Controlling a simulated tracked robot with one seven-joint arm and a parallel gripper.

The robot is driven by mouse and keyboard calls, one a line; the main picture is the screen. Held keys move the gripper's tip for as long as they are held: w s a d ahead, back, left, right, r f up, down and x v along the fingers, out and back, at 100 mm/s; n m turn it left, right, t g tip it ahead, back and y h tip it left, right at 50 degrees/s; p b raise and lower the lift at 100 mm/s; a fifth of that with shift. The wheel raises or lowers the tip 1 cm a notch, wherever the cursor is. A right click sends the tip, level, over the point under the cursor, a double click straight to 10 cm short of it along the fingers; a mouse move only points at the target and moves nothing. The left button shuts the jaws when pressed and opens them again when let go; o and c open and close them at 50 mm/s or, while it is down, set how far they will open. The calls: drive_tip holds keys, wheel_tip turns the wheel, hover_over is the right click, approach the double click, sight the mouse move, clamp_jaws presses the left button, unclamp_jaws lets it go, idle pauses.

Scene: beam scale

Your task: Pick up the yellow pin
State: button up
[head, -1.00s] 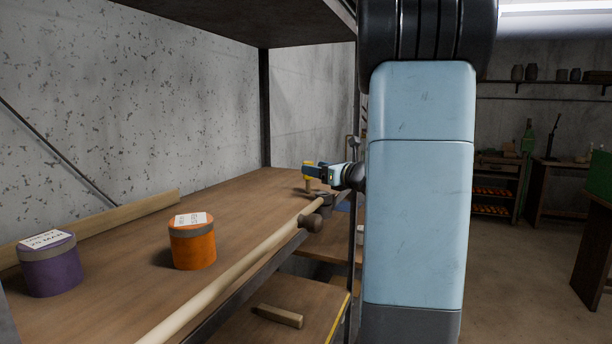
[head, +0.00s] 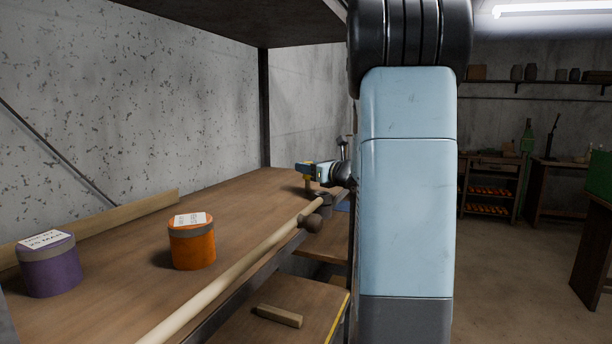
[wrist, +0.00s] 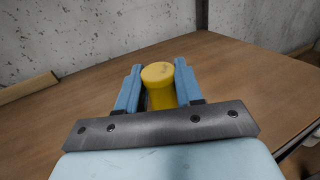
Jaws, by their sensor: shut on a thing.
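The yellow pin (wrist: 160,93) is upright between the two blue fingers of my gripper (wrist: 159,68) in the wrist view, its round top facing the camera. My gripper is shut on it. In the head view my gripper (head: 308,170) is small, over the far end of the wooden shelf (head: 250,205). A bit of the pin (head: 307,184) shows below the fingers. I cannot tell whether its foot touches the shelf.
An orange tub (head: 193,246) and a purple tub (head: 50,268) stand on the shelf to the left. A pale wooden rail (head: 235,268) runs along its front edge. A loose wooden block (head: 279,316) lies on a lower board. The shelf's middle is clear.

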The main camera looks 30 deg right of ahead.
drive_tip(key=shift+c, duration=1)
